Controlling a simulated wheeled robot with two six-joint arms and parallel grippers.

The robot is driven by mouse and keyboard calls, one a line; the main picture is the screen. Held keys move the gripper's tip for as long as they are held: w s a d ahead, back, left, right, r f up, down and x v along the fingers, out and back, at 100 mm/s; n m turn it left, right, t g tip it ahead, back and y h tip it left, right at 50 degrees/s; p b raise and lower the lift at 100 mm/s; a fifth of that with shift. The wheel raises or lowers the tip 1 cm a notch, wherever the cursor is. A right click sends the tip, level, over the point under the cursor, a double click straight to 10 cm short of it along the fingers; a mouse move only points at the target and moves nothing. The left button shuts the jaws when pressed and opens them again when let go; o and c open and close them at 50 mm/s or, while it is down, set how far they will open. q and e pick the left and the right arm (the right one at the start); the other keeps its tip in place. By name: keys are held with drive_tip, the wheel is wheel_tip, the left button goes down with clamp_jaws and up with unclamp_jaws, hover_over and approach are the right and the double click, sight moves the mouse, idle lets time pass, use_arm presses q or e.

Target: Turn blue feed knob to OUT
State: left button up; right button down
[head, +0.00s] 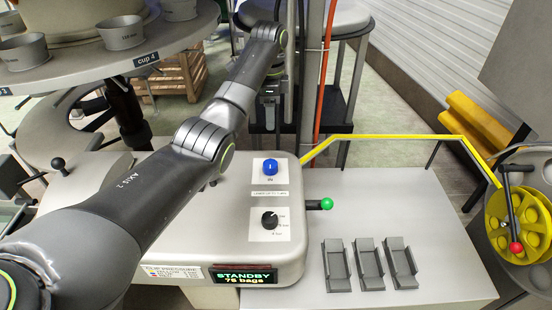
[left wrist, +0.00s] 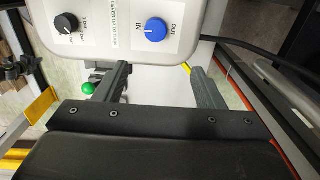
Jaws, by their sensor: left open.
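The blue feed knob (head: 270,167) sits on a white plate on the light grey machine housing. In the left wrist view the blue knob (left wrist: 156,30) shows near the top, with the words OUT and IN beside it and a pale pointer mark on its face. I cannot tell for sure which word the mark points at. My left gripper (left wrist: 160,86) is open and empty, its two fingers apart, with the knob beyond the gap between them and not touched. In the head view this gripper (head: 269,94) is beyond the far edge of the housing. My right gripper is not in view.
A black dial (head: 270,219) sits nearer than the blue knob. A green-ball lever (head: 326,204) sticks out right of the housing. A STANDBY display (head: 243,276) is on the front. Three grey trays (head: 370,265) lie on the right table. An upright post and orange cable stand behind.

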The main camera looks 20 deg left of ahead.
use_arm(q)
drive_tip(key=b, duration=0.2)
hover_over(270, 164)
wheel_tip(270, 164, down, 9)
drive_tip(key=shift+w+f, duration=0.1)
drive_tip(key=shift+f, duration=0.1)
wheel_tip(270, 164, down, 6)
drive_tip(key=shift+r, duration=0.1)
drive_tip(key=shift+f, duration=0.65)
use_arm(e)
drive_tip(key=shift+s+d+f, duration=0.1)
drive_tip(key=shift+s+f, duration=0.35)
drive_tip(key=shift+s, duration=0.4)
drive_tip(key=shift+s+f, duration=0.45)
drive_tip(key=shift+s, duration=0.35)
use_arm(q)
drive_tip(key=c, duration=1)
drive_tip(key=shift+p, duration=0.35)
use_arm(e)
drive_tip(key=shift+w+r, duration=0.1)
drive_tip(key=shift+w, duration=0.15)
